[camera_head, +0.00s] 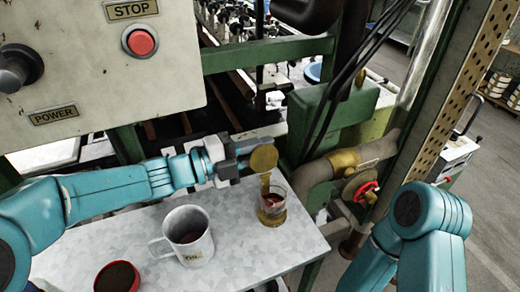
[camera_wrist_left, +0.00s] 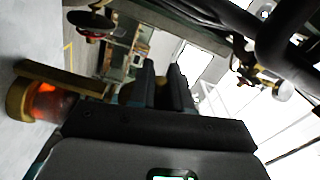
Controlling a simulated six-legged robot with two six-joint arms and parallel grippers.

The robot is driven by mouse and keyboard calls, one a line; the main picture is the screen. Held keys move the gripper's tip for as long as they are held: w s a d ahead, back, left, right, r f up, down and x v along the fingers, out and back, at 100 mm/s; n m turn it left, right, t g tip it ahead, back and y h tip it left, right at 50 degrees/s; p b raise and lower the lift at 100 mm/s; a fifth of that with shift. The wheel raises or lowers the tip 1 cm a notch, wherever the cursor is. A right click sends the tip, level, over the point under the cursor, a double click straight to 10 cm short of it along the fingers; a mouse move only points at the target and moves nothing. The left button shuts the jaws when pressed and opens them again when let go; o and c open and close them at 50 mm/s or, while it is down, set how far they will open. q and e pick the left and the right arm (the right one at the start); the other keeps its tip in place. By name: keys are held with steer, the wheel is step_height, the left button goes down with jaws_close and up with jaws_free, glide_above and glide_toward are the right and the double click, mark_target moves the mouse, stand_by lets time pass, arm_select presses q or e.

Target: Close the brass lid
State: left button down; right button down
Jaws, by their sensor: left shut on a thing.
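The brass lid (camera_head: 264,158) is a round disc standing raised above a small glass (camera_head: 272,207) with a brass base and reddish-brown contents. A narrow brass piece runs down from the lid to the glass rim. My left gripper (camera_head: 238,158) is at the lid's left edge, shut on it. In the left wrist view, the glass (camera_wrist_left: 48,102) lies at the left, with a brass strip (camera_wrist_left: 58,78) beside it. My left gripper's fingers (camera_wrist_left: 168,85) show at the centre; their contact with the lid is hard to make out there. My right gripper is out of view.
A white mug (camera_head: 188,235) with dark contents and a red-rimmed bowl (camera_head: 117,277) stand on the pale tabletop (camera_head: 255,255). A pipe with a red valve wheel (camera_head: 365,191) is right of the glass. A control box (camera_head: 95,70) hangs at upper left.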

mark_target(264, 168)
arm_select(q)
steer(key=m+b, duration=0.1)
steer(key=b, duration=0.1)
steer(key=s+m+b, duration=0.1)
steer(key=b, duration=0.1)
steer(key=m+b, duration=0.1)
steer(key=b, duration=0.1)
steer(key=shift+s+d+r+m, duration=0.15)
steer(key=shift+s+d+m, duration=0.1)
steer(key=shift+m, duration=0.15)
steer(key=shift+s+d+r+m+b, duration=0.15)
steer(key=shift+s+m+b, duration=0.25)
steer(key=shift+m+b, duration=0.75)
steer(key=shift+s+r+m+b, duration=0.2)
steer(key=shift+m+b, duration=0.15)
steer(key=c, duration=1.1)
jaws_free()
steer(key=shift+c, duration=0.2)
steer(key=v, duration=0.7)
steer(key=shift+a, duration=0.25)
